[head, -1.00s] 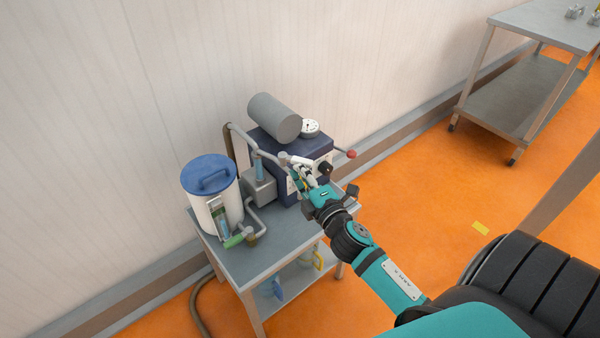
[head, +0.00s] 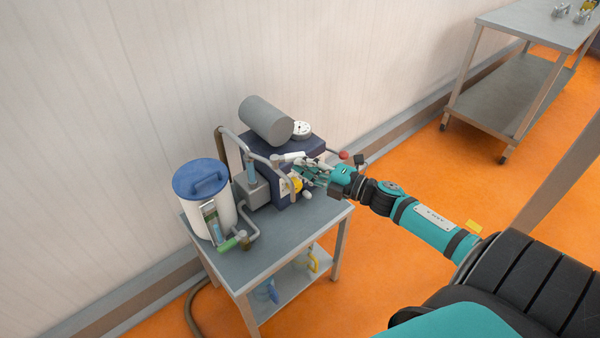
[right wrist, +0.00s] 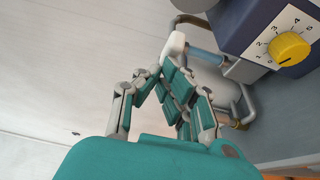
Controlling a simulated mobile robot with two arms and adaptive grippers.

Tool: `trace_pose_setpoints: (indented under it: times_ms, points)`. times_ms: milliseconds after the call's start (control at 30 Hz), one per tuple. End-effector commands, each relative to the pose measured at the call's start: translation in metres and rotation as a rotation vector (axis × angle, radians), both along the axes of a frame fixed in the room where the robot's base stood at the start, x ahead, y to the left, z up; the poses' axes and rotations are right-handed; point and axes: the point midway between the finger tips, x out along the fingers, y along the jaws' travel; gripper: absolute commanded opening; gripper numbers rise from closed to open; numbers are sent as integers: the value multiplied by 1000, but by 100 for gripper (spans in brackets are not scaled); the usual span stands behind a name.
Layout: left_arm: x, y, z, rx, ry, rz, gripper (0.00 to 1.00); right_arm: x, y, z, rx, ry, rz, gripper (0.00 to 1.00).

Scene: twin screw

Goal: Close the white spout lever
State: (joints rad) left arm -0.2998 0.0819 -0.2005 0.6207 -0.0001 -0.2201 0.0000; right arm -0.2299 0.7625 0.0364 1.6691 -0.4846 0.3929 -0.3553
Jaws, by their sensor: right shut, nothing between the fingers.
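The white spout lever (head: 293,156) shows as a short white bar at the front of the dark blue machine (head: 289,148). In the right wrist view a white end, seemingly this lever (right wrist: 174,46), stands close beyond my fingertips. My right gripper (head: 306,165) reaches in from the right, with its fingers beside the lever. In the right wrist view my right gripper (right wrist: 161,72) is shut with nothing between its teal fingers. I cannot tell whether the fingers touch the lever. My left gripper is out of view.
A yellow dial (right wrist: 289,49) sits on the machine front. A grey cylinder (head: 267,120) and a gauge lie on top. A white bucket with a blue lid (head: 201,178) stands left on the steel cart (head: 268,250). Another steel table (head: 520,80) stands back right.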

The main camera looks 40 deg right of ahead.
Motion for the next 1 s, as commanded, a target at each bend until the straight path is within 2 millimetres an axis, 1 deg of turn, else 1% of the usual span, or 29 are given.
trace_pose_setpoints:
  times_ms: [33,100,233,600,1000]
  points:
    - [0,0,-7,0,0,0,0,4,-6,-3,-8,0,43,0]
    - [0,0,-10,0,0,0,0,6,-9,-3,-4,-1,92,0]
    - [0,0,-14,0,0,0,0,11,-14,-2,0,-1,85,0]
    - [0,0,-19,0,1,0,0,25,-25,-1,0,0,83,0]
    - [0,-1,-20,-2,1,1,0,29,-27,-1,1,0,82,0]
